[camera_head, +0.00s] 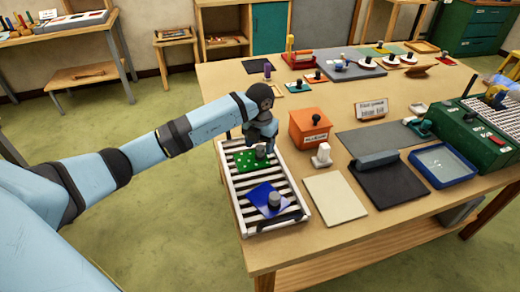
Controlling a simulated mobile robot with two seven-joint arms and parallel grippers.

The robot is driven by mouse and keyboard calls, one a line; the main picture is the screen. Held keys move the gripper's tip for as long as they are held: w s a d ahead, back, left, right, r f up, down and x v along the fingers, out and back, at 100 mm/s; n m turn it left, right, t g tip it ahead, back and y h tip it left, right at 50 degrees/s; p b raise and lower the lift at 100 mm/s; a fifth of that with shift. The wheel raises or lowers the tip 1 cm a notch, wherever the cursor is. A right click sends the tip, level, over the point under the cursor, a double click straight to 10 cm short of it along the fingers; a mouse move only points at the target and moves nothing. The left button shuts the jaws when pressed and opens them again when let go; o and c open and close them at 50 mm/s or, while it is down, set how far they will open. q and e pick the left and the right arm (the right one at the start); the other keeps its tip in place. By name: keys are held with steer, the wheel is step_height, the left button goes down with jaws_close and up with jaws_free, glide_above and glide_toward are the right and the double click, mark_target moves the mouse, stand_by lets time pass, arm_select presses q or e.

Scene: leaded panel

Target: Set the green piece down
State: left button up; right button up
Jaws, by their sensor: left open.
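The green piece (246,161) is a flat plate with light dots and a grey knob on it. It lies in the far half of the white slatted rack (238,214) at the table's left edge. My left gripper (262,146) is right above the green piece, by its knob, with the jaws open. The wrist partly hides the fingertips, so I cannot tell whether they touch the knob. My right gripper is not in view.
A blue piece (262,193) with a grey knob lies nearer in the same rack. An orange box (307,129) and a white knobbed block (321,156) stand to the right. A cream sheet (336,198), a dark mat (387,185) and a blue tray (442,165) cover the table further right.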

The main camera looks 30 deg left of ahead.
arm_select(q)
step_height(320, 180, up, 10)
steer(key=shift+b, duration=0.4)
steer(key=shift+f, duration=0.1)
